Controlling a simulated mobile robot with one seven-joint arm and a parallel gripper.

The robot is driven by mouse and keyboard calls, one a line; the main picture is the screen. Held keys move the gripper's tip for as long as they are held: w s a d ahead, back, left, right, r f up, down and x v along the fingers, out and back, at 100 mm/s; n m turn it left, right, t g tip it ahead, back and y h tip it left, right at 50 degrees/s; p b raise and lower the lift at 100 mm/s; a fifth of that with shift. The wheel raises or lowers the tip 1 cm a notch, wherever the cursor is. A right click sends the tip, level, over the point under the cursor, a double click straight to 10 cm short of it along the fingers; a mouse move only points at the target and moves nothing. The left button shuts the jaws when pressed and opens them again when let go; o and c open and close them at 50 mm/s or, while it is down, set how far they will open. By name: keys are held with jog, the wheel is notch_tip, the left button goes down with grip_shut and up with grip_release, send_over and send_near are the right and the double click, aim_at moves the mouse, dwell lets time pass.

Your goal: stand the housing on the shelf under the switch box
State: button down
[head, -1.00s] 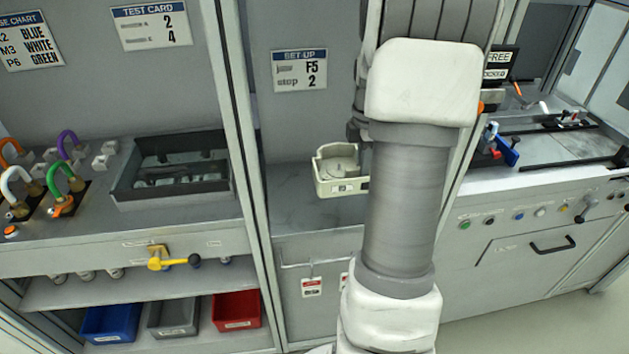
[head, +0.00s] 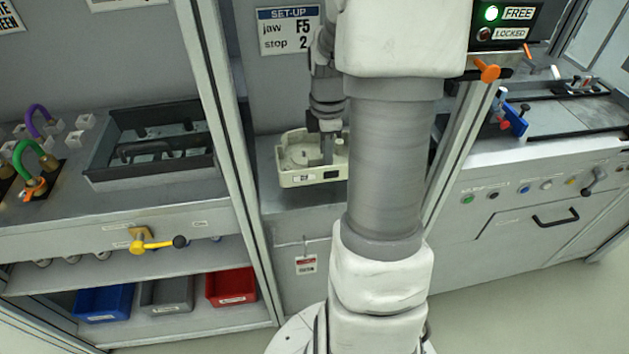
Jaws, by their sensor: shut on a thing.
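The switch box (head: 508,22), with FREE and LOCKED plates, a lit green lamp and an orange lever, is at the upper right. I cannot make out the shelf under it.
A frame post (head: 225,150) stands left of the housing, and another post (head: 462,170) stands right of my arm. A dark tray (head: 100,168) and coloured hoses are on the left bench. A bench with a blue clamp (head: 515,121) is at the right.

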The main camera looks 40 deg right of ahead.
aim_at(315, 192)
jog(key=a+f, duration=0.1)
jog(key=a, duration=0.2)
jog(key=shift+f, duration=0.4)
jog(key=shift+f+b, duration=0.75)
jog(key=shift+f, duration=1.2)
jog(key=shift+f, duration=0.15)
jog(key=c, duration=0.8)
grip_release()
notch_tip(315, 192, up, 12)
jog(key=p, duration=0.3)
jog(key=shift+r, duration=0.2)
